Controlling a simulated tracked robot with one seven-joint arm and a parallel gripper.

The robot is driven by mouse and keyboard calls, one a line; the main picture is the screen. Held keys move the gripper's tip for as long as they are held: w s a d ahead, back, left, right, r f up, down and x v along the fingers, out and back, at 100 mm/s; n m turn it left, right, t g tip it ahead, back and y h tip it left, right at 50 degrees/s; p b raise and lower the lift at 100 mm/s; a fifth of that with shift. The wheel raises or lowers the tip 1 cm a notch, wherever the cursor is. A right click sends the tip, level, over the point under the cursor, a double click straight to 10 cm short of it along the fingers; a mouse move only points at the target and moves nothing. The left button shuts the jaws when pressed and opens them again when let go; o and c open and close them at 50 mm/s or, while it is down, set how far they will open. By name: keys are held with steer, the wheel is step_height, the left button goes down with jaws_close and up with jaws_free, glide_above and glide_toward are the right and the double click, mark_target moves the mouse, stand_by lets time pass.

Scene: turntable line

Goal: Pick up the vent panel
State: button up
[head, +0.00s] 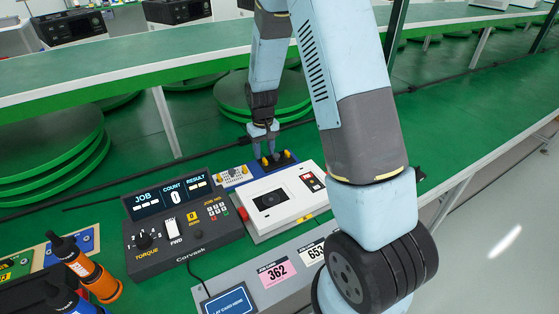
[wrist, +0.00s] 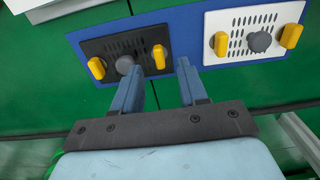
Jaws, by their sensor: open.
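Two panels with small vent holes lie side by side on a blue board (wrist: 185,40); I cannot tell which one the task names. One is black (wrist: 97,50) with a grey knob and two yellow catches. The other is white (wrist: 238,22), also with a grey knob and two yellow catches. In the head view the white panel (head: 232,174) is left of the dark one (head: 290,158), which is partly hidden by my gripper (head: 264,160). My gripper (wrist: 159,70) is open and empty, pointing down; its fingertips appear near the black panel's edge and one yellow catch.
A white device (head: 285,207) stands in front of the panels, and a dark torque controller (head: 183,224) stands at left. A green shelf (head: 190,55) runs behind. The green bench (head: 460,135) is clear at right.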

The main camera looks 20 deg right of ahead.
mark_target(265, 159)
steer(key=shift+f, duration=1.75)
jaws_close()
